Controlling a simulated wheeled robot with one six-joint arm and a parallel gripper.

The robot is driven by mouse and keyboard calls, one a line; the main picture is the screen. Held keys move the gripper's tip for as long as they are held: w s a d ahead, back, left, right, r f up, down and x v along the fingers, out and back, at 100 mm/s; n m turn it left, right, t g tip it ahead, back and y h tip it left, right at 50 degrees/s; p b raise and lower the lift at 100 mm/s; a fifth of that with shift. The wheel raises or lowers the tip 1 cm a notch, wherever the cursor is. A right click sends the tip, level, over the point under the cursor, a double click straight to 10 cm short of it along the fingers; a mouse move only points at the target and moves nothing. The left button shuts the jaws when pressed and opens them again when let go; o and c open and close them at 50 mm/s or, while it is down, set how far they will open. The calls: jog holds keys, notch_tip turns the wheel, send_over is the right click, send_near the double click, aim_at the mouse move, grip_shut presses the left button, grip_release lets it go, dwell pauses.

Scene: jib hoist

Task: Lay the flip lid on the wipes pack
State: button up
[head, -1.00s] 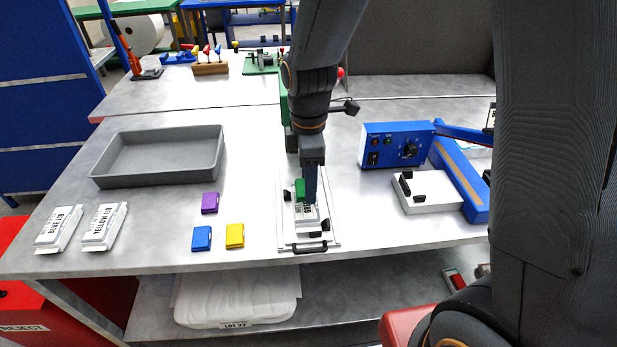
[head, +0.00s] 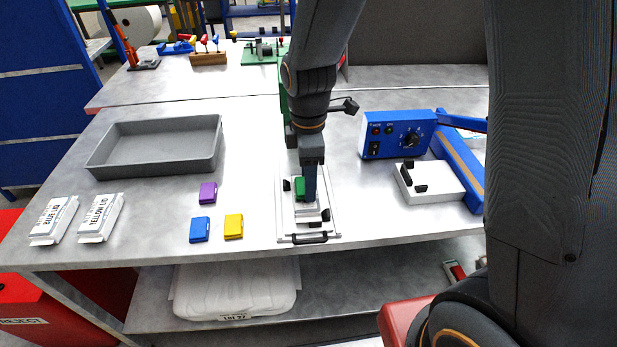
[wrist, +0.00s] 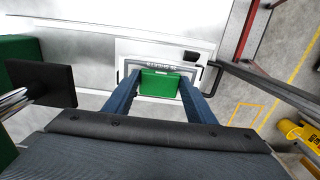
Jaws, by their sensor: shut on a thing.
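A green flip lid (wrist: 160,84) is held between the fingers of my gripper (wrist: 158,92) in the wrist view. In the head view the green lid (head: 300,187) shows beside my gripper (head: 306,196), low over the holding fixture. A white wipes pack (head: 308,212) with dark print lies in that fixture on the table. The pack also shows just beyond the lid in the wrist view (wrist: 160,65). My gripper is shut on the lid. I cannot tell whether the lid touches the pack.
Purple (head: 208,192), blue (head: 200,229) and yellow (head: 233,227) lids lie left of the fixture. Two labelled packs (head: 101,217) lie farther left, with a grey tray (head: 160,147) behind. A blue control box (head: 397,134) and a white block (head: 430,183) stand to the right.

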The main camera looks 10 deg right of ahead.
jog(key=shift+f, duration=0.3)
jog(key=o, duration=1.1)
jog(key=shift+r, duration=0.15)
notch_tip(320, 180, up, 8)
jog(key=shift+f+b, duration=0.25)
jog(key=shift+b, duration=0.55)
jog(key=s+d+f+m, duration=0.1)
jog(key=s+d+m, duration=0.1)
jog(key=d+m, duration=0.2)
jog(key=s+d+f+m+t, duration=0.1)
jog(key=s+d+m, duration=0.2)
jog(key=m, duration=0.4)
jog(key=s+d+f+m, duration=0.1)
jog(key=s+d+m, duration=0.1)
jog(key=d+m, duration=0.3)
jog(key=shift+s+f+m, duration=0.25)
jog(key=shift+f+m, duration=0.05)
jog(key=shift+m, duration=0.5)
